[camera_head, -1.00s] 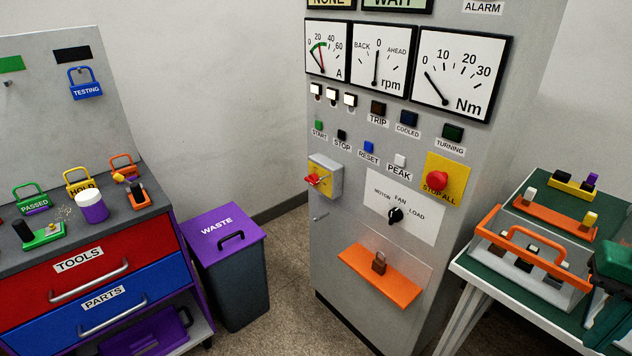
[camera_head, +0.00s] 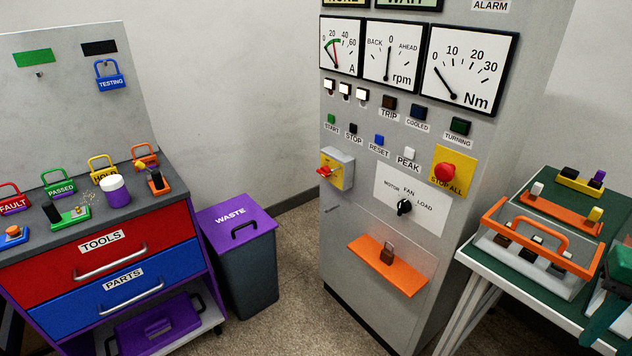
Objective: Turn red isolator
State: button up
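The red isolator (camera_head: 325,171) is a red handle on a yellow plate, on the front of a small grey box (camera_head: 337,168). The box sits on the left side of the grey control cabinet's front (camera_head: 345,225), below the START and STOP buttons. The red handle points toward the lower left. Nothing touches it.
A purple-lidded WASTE bin (camera_head: 236,229) stands left of the cabinet. A workbench with red TOOLS drawer (camera_head: 100,249) is at left. A green-topped table (camera_head: 520,283) with a tool carrier is at right. An orange shelf (camera_head: 387,264) juts from the cabinet. Floor between bin and cabinet is clear.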

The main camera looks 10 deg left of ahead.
aim_at(324, 171)
jog(key=k, duration=1.15)
jog(key=u, duration=0.45)
jog(key=i, duration=0.8)
jog(key=u, duration=0.3)
jog(key=i, duration=1.4)
jog(key=z, duration=0.45)
